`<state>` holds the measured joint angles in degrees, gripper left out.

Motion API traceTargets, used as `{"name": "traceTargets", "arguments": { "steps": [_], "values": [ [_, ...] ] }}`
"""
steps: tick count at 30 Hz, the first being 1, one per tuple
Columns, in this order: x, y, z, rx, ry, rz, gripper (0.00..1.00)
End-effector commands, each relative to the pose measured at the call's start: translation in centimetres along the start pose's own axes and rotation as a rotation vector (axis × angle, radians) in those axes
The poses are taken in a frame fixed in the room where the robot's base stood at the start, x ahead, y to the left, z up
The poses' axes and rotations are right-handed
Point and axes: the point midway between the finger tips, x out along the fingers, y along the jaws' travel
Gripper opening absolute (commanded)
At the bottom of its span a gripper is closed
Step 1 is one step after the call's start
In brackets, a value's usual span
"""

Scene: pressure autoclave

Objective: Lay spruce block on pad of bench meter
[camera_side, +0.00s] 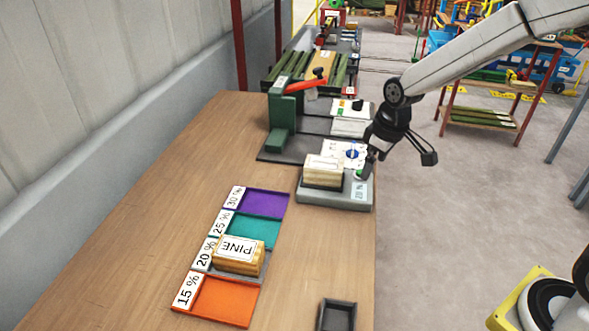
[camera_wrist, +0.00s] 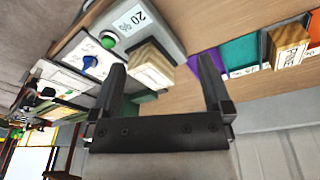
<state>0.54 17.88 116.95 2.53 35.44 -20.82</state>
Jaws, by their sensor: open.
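The bench meter (camera_side: 335,197) is a grey box near the right edge of the bench, with a "20 %" display and a green button (camera_wrist: 108,40). A pale wooden block (camera_side: 323,172) with a white label lies on the meter's dark pad. Its label is too small to read, so I cannot confirm that it is spruce. The wrist view also shows this block (camera_wrist: 152,66). My gripper (camera_side: 367,160) is at the meter's right end, close to the button; I cannot tell whether it touches. In the wrist view its fingers (camera_wrist: 161,62) are apart with nothing held.
A PINE block (camera_side: 239,255) lies in the 20 % tray. The purple (camera_side: 263,203), teal (camera_side: 252,231) and orange (camera_side: 225,301) trays are empty. A dark tray (camera_side: 337,315) sits at the front. A green press with a red lever (camera_side: 283,122) stands behind the meter.

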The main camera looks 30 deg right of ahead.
Motion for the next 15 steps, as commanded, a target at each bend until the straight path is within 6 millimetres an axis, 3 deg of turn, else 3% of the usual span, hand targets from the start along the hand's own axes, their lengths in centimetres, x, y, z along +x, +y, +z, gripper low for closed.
{"name": "traceTargets", "arguments": {
  "steps": [9, 15],
  "values": [
    [-0.3, -2.8, 8.5, 0.206, 0.036, 0.026, 1.00],
    [-0.1, -3.9, 12.1, 0.291, 0.053, 0.033, 1.00]
  ]
}}
